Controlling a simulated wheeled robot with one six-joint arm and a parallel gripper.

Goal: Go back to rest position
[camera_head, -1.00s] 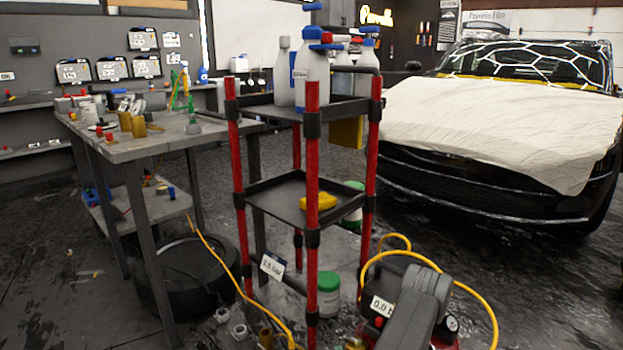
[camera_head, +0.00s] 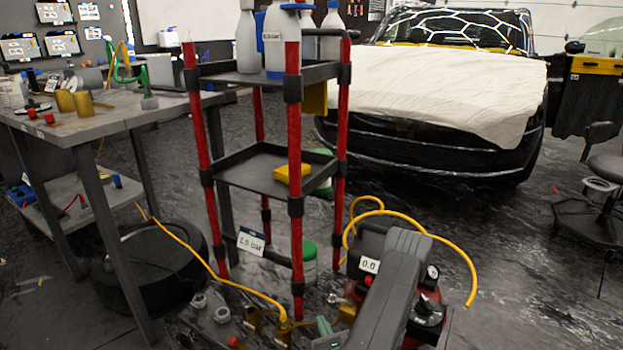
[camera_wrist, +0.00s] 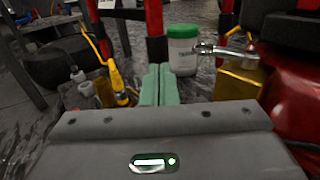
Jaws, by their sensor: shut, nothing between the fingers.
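My gripper (camera_head: 324,327) shows low in the head view, at the bottom middle, with green fingers. In the wrist view my gripper (camera_wrist: 155,85) has its two green fingers pressed together with nothing between them. It points toward the floor area in front of the red-and-black cart (camera_head: 294,180). A brass-coloured block with a metal fitting (camera_wrist: 240,80) is to the right of the fingers. A yellow hose with a brass end (camera_wrist: 118,85) is to their left. The fingers appear apart from both.
A red compressor (camera_head: 430,318) with a yellow hose is close on the right. A white tub with green lid (camera_wrist: 183,52) stands behind the fingers. A workbench (camera_head: 100,120) is left, a tire (camera_head: 160,270) beneath. Open floor lies toward the covered car (camera_head: 440,95) and stool (camera_head: 605,170).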

